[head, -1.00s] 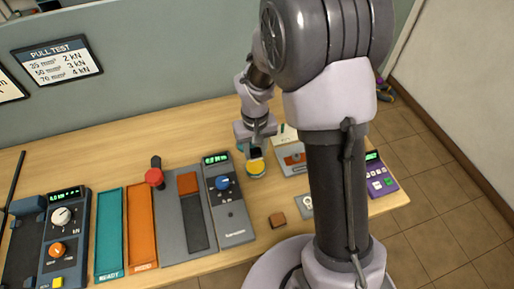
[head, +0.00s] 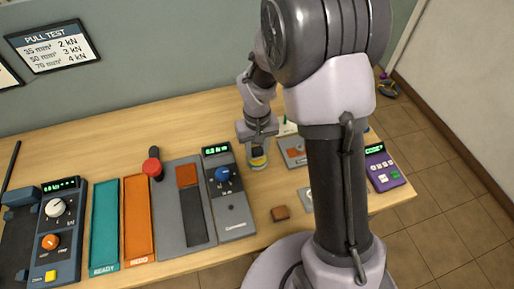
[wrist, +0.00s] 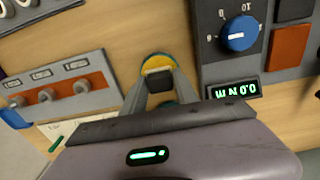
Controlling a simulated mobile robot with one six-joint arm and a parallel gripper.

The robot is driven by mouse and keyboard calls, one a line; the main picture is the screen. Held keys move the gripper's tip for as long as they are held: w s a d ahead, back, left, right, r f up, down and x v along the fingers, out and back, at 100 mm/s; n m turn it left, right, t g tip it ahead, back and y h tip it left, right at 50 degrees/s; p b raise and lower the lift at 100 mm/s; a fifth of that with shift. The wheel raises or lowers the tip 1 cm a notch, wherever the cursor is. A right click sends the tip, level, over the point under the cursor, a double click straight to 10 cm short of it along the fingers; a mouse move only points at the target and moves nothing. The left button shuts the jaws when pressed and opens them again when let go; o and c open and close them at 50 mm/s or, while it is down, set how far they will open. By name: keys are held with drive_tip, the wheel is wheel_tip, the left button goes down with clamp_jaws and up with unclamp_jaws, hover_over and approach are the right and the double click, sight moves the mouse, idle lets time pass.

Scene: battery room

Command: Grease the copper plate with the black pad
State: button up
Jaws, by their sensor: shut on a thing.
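My gripper (wrist: 160,92) is shut on the black pad (wrist: 160,81). In the head view my gripper (head: 258,146) is over a round yellow tin with a blue rim (head: 259,164). The tin also shows in the wrist view (wrist: 157,61), directly behind the pad. The pad is at or just above the yellow surface; I cannot tell whether they touch. A copper-coloured plate (head: 187,175) lies on a grey board left of the tin, above a dark strip. It also shows in the wrist view (wrist: 290,47).
A grey meter with a blue dial (head: 222,173) stands between board and tin. Right of the tin is a grey unit with a copper strip (head: 294,152). Teal (head: 104,225) and orange (head: 138,220) trays lie left.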

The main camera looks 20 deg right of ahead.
sight(257, 150)
drive_tip(key=shift+f+b, duration=0.45)
drive_tip(key=shift+f, duration=0.1)
idle(1.1)
wheel_tip(257, 150, up, 7)
drive_tip(key=p, duration=0.5)
drive_tip(key=shift+r+p, duration=0.15)
drive_tip(key=shift+p, duration=0.2)
